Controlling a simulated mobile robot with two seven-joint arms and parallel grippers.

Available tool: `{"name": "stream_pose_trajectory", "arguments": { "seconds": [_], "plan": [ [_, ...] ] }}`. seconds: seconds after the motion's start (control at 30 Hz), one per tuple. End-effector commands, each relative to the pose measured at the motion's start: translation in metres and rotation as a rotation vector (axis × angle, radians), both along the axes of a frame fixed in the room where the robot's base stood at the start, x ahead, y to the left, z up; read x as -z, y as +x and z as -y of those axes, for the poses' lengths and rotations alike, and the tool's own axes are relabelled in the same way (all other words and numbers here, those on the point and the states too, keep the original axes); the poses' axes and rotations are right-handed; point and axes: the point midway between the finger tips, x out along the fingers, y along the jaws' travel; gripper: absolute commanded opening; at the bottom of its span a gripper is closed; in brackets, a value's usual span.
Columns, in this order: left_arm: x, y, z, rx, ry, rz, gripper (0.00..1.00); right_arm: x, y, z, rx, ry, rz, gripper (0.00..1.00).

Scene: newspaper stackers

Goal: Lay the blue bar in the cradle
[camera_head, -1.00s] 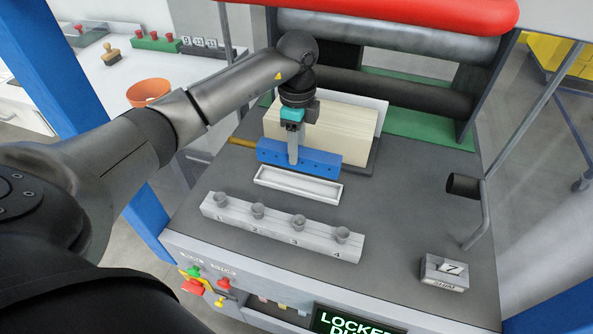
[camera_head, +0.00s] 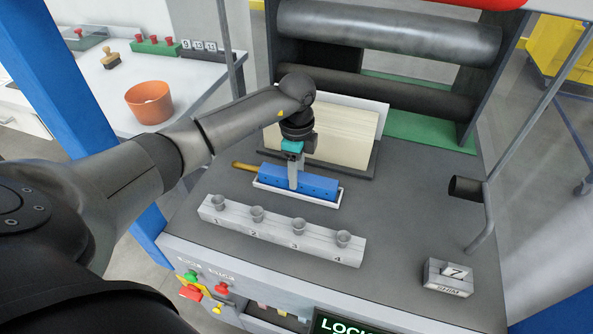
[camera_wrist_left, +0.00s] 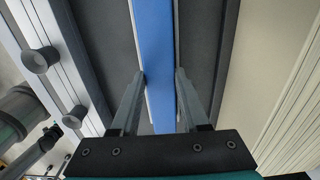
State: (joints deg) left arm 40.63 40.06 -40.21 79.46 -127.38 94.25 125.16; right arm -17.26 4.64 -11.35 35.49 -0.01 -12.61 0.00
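The blue bar (camera_head: 318,186) lies along the white cradle (camera_head: 268,188), within its rim, on the grey machine top. My left gripper (camera_head: 293,184) points down at the bar's middle, with a finger on each side of it. In the left wrist view the blue bar (camera_wrist_left: 155,40) runs between the fingers (camera_wrist_left: 161,78), which look closed against its sides. Pale cradle edges (camera_wrist_left: 177,20) show along both sides of the bar. Whether the bar rests fully on the cradle floor is hidden. My right gripper is not in view.
A grey block with numbered pegs (camera_head: 280,232) stands just in front of the cradle. A cream paper stack (camera_head: 340,135) stands behind it. A yellow handle (camera_head: 243,166) lies at its back left. A small number block (camera_head: 447,278) sits at right; the machine top between is clear.

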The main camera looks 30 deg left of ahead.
Motion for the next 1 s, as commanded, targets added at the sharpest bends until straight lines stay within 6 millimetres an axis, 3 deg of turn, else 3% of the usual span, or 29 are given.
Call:
{"name": "stream_pose_trajectory", "arguments": {
  "seconds": [0.03,0.23,0.57,0.67,1.0],
  "plan": [
    [0.000,0.000,0.000,0.000,0.000,-0.001,0.51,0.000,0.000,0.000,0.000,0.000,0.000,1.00],
    [0.000,0.000,0.000,0.000,0.000,-0.001,0.74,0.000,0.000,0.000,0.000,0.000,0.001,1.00],
    [-0.005,0.000,0.000,0.000,0.000,0.000,0.74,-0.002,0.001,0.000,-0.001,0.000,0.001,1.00],
    [-0.018,0.001,0.000,0.001,-0.001,0.003,0.74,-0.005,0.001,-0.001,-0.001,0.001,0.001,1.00],
    [-0.090,0.001,0.000,0.000,0.000,0.004,0.74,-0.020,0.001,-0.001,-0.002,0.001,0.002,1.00]
  ]
}}
